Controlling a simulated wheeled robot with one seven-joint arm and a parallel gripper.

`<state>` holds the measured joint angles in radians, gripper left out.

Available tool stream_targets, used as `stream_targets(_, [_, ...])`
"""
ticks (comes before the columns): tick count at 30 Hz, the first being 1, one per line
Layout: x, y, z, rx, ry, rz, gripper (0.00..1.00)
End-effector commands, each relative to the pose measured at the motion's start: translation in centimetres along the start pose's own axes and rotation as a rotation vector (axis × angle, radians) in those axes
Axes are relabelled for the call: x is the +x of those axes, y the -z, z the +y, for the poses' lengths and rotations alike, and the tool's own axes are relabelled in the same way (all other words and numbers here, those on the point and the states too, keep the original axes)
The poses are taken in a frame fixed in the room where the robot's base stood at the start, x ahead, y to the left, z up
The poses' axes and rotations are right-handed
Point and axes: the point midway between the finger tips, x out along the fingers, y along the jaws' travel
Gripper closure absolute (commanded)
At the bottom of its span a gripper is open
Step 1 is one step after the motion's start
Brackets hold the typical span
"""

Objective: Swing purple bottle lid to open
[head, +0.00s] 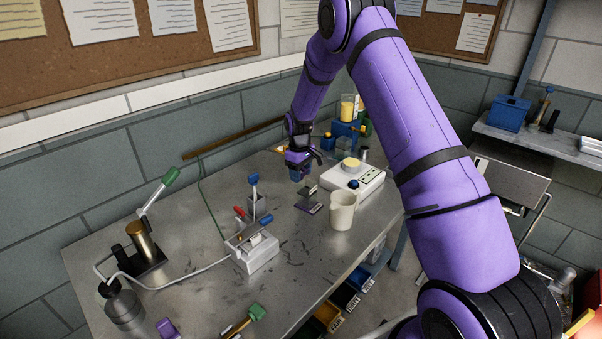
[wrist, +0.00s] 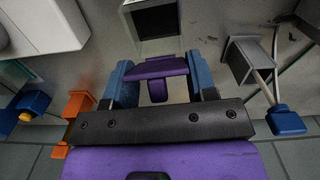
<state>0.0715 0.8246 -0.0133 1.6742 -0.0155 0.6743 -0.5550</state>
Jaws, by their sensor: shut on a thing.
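My gripper (head: 300,172) is low over the back part of the metal bench in the head view. In the wrist view its two blue fingers (wrist: 160,85) are shut on a flat purple piece with a short stub, which looks like the purple lid (wrist: 158,69). The fingers hide its sides, and I cannot make it out in the head view. Just beyond it in the wrist view is a small grey box-like holder (wrist: 136,36) with a dark face. I cannot tell whether the lid touches it. A bottle body is not clearly visible.
A white scale (head: 368,182) and a pale beaker (head: 342,212) stand right of my gripper. A grey block with a blue-topped lever (head: 254,182) stands left, behind a white switch box (head: 258,257). Blue containers (head: 348,130) stand behind.

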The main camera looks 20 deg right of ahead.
Motion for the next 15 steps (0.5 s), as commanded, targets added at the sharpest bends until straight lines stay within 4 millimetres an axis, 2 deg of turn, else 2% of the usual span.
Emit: stream_targets(15, [0.2, 1.4, 0.0, -0.002, -0.003, -0.365, 0.72])
